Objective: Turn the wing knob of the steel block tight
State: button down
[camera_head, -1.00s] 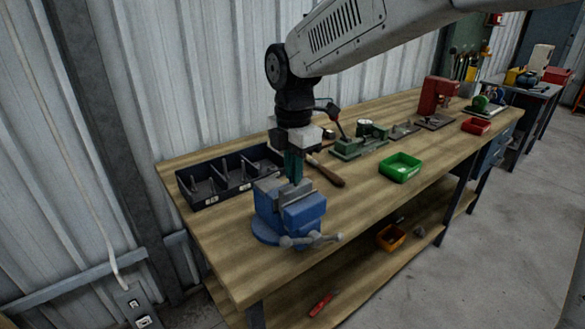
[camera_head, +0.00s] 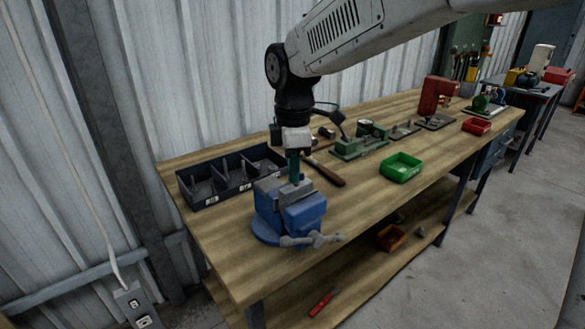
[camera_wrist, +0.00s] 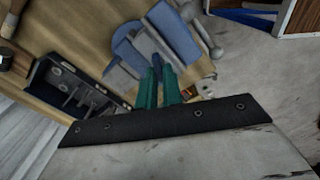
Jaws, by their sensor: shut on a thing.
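My gripper (camera_head: 293,172) points straight down over the blue vise (camera_head: 303,213), with its green fingers close together just above the vise jaws. In the wrist view the two green fingers (camera_wrist: 160,70) reach down to the grey metal between the jaws of the vise (camera_wrist: 178,36). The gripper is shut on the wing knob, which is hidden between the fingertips. The grey steel block (camera_head: 291,189) sits in the vise jaws, but I cannot clearly tell its edges from the jaws.
A dark divided bin (camera_head: 231,179) stands behind left of the vise. A wooden-handled tool (camera_head: 327,174) lies to the right, with a green fixture (camera_head: 359,147) and a green tray (camera_head: 400,168) beyond. The vise handle (camera_head: 311,239) sticks out over the bench's front.

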jog(key=m, duration=0.4)
jog(key=shift+w+m, duration=0.1)
jog(key=shift+m, duration=0.2)
jog(key=m, duration=0.4)
jog(key=shift+w+m, duration=0.1)
jog(key=shift+m, duration=0.2)
jog(key=m, duration=0.4)
jog(key=shift+w+d+m, duration=0.1)
jog(key=shift+d+m, duration=0.05)
jog(key=shift+m, duration=0.15)
jog(key=shift+d+m, duration=0.15)
jog(key=shift+m, duration=2.05)
jog(key=c, duration=1.5)
grip_release()
jog(key=shift+c, duration=0.2)
